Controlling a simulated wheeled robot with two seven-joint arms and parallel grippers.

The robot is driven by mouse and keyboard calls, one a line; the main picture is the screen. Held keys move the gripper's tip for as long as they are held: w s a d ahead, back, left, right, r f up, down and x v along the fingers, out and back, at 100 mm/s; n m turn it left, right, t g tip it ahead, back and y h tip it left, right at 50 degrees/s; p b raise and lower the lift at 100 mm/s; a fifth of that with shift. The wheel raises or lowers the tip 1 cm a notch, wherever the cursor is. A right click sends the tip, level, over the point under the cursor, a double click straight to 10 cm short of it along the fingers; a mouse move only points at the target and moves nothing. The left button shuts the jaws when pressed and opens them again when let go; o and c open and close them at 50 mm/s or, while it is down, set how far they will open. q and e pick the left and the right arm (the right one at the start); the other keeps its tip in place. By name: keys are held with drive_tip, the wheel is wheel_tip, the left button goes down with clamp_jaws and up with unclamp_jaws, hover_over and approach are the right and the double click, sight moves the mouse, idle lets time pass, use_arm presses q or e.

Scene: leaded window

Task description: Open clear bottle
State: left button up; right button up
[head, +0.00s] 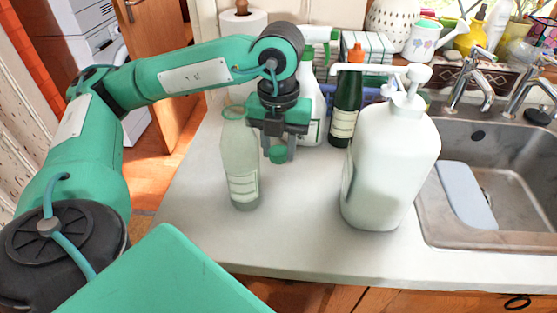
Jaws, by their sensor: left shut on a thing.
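The clear bottle (241,165) stands upright on the counter, with a pale label low on its side and a green ring at its top. My left gripper (278,154) points down just right of the bottle, in front of the white spray bottle. It is shut on a small green cap (278,156), held apart from the bottle and above the counter. Part of the gripper's body overlaps the bottle's right edge in the picture. My right gripper is not in view.
A large white pump bottle (390,160) stands to the right, beside the sink (515,190). Behind are a white spray bottle (314,108), a dark green bottle (345,110) and a paper roll (243,22). The counter (290,230) in front is clear.

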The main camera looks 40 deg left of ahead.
sight(278, 151)
use_arm(q)
drive_tip(key=shift+f, duration=2)
drive_tip(key=shift+f, duration=0.1)
drive_tip(key=o, duration=1.1)
drive_tip(key=shift+c, duration=0.2)
